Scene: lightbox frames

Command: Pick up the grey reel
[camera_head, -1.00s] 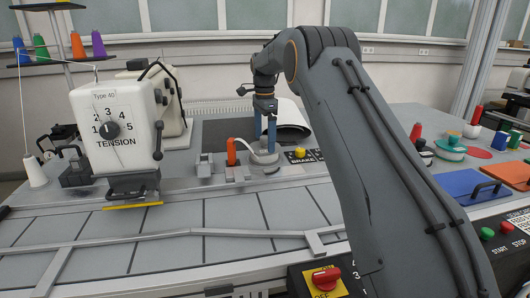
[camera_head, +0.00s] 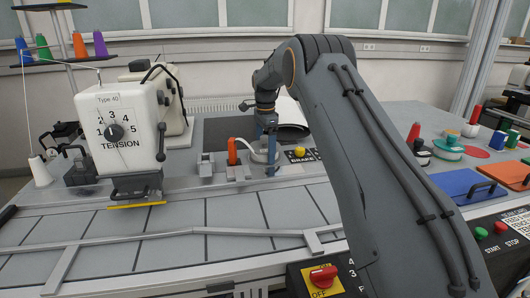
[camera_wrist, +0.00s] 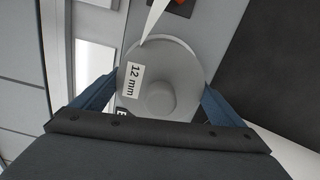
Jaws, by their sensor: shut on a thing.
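The grey reel (camera_wrist: 165,85), labelled "12 mm", lies between the two blue fingers of my gripper (camera_wrist: 160,98) in the wrist view. The fingers touch its sides and are shut on it. A white tape runs off its far edge. In the head view the reel (camera_head: 259,157) sits low at the worktop beside an orange peg, partly hidden by my gripper (camera_head: 271,160), which points down around it. I cannot tell whether the reel is clear of its seat.
The orange peg (camera_head: 232,151) stands just left of the reel. A yellow brake button (camera_head: 299,152) is to the right. The white tension machine (camera_head: 125,128) stands at left. Coloured spools and orange and blue plates (camera_head: 472,186) are at far right.

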